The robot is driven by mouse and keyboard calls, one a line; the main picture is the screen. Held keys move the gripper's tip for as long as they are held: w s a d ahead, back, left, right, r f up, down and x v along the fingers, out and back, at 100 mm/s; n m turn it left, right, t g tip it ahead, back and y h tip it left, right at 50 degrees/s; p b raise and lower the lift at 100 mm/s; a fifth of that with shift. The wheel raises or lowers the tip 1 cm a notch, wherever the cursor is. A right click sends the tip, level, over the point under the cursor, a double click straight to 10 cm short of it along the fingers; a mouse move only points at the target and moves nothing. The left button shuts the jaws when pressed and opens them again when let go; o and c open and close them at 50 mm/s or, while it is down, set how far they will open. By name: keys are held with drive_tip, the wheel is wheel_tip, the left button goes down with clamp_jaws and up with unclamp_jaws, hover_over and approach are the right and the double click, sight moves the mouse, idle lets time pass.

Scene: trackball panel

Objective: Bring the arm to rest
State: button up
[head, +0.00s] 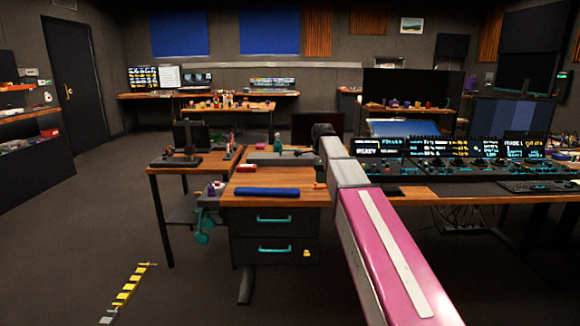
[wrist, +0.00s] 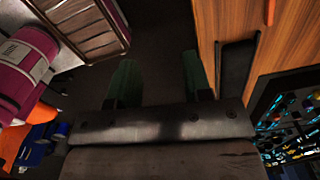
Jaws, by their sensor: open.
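My arm (head: 385,255) reaches forward from the lower right of the head view, its pink link nearest and a grey link beyond. Its dark far end (head: 323,130) shows above the right edge of the wooden workbench; the fingers cannot be made out there. In the wrist view my gripper (wrist: 157,72) has two dark green fingers spread wide apart. Nothing is between them but dark floor. The gripper is open and empty.
A drawer cabinet with teal handles (head: 274,219) stands under the bench, with a blue roll (head: 267,192) on top. A lit control panel (head: 450,158) is to the right. Wood (wrist: 285,45) lies close right of the fingers in the wrist view.

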drive_tip(key=s+d+f+n, duration=0.3)
drive_tip(key=s+f+n, duration=0.7)
drive_tip(key=s+f, duration=0.3)
drive_tip(key=s+d+f+n, duration=0.3)
drive_tip(key=s+f+n, duration=0.6)
drive_tip(key=s+f, duration=0.5)
wheel_tip(320, 180, down, 4)
drive_tip(key=shift+d+r+n, duration=0.1)
drive_tip(key=shift+d+n, duration=0.25)
drive_tip(key=shift+n, duration=0.05)
